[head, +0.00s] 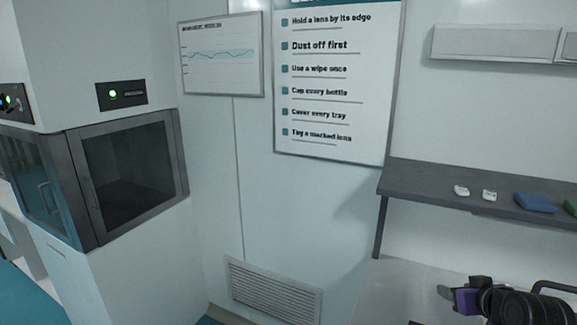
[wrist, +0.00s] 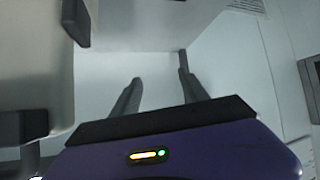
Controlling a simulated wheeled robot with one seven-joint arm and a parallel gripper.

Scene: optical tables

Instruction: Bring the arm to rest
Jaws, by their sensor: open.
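My gripper (head: 440,305) shows at the lower right of the head view, in front of the pale surface below the shelf. It has a purple body, with the dark arm joints behind it to the right. In the wrist view my gripper (wrist: 160,67) has its two dark fingers apart. Nothing shows between them, only pale surfaces beyond. The rest of the arm is cut off by the head view's edge.
A grey shelf (head: 430,184) above the arm bears small white items, a blue cloth-like item (head: 535,203) and a green one. A dark-windowed cabinet (head: 128,178) stands left. A vent (head: 274,291) and a rules poster (head: 335,85) are on the wall.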

